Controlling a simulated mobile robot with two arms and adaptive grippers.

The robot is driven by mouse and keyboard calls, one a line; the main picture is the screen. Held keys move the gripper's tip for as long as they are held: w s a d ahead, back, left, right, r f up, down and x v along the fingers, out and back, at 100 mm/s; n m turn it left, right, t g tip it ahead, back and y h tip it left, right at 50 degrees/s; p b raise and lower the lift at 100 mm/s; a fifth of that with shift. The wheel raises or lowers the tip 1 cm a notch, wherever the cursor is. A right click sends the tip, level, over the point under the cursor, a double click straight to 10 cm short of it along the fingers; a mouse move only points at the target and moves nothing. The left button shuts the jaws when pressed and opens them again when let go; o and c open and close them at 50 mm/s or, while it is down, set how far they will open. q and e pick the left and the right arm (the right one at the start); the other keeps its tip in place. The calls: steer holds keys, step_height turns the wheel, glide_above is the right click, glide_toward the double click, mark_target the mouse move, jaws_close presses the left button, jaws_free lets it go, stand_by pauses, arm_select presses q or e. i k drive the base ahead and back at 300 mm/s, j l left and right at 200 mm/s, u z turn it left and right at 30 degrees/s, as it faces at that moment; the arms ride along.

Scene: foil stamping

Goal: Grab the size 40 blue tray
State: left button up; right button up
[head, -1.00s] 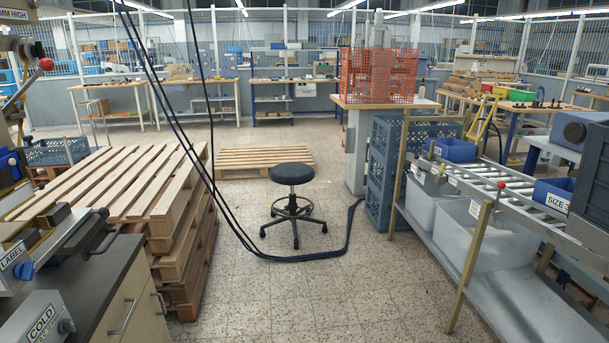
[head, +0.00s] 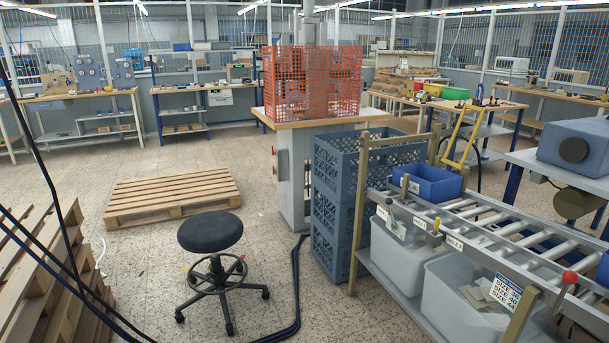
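A blue tray (head: 426,182) sits at the far end of the roller conveyor (head: 490,228). A small white label is on its front, too small to read. Part of another blue tray (head: 603,270) shows at the right edge, mostly cut off. A sign (head: 507,294) on the conveyor's near side lists sizes, including SIZE 40. I cannot tell which tray is size 40. Neither of my grippers is in view.
A black stool (head: 210,232) stands in front, with dark cables (head: 295,285) on the floor beside it. Wooden pallets lie at left (head: 45,275) and behind the stool (head: 172,195). Stacked blue-grey crates (head: 340,205) stand left of the conveyor. Grey-white bins (head: 405,255) sit under it.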

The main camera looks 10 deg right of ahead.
mark_target(435, 185)
steer(key=i+z, duration=0.25)
steer(key=i, duration=0.2)
steer(key=i+j+z, duration=0.1)
steer(key=i+z, duration=0.15)
steer(key=i, duration=0.15)
steer(key=i+j+z, duration=0.25)
steer(key=i, duration=0.2)
steer(key=i+j+z, duration=0.3)
steer(key=i+l, duration=0.1)
